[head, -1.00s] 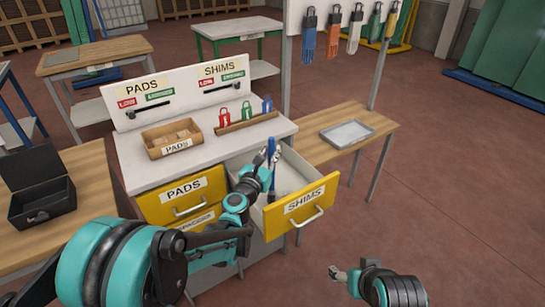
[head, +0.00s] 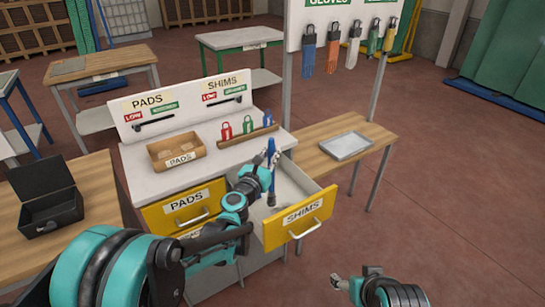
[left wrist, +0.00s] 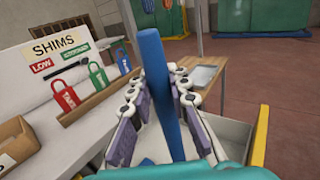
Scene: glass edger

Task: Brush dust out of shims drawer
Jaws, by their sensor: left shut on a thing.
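The shims drawer (head: 297,221) is pulled open, with a yellow front and a pale interior. My left gripper (head: 266,174) is over the drawer's left part, shut on a brush (head: 271,152) with a blue handle. The handle stands nearly upright, and the dark brush end points down inside the drawer. Whether the bristles touch the floor I cannot tell. In the left wrist view the blue handle (left wrist: 158,85) passes between the fingers. Dust is too small to make out. My right gripper (head: 338,283) is low, away from the cabinet; its fingers are too small to judge.
The closed pads drawer (head: 186,203) is left of the open one. On the cabinet top are a pads box (head: 176,152) and a rack with red, green and blue tags (head: 247,137). A bench with a grey tray (head: 346,146) stands right. Floor at right is clear.

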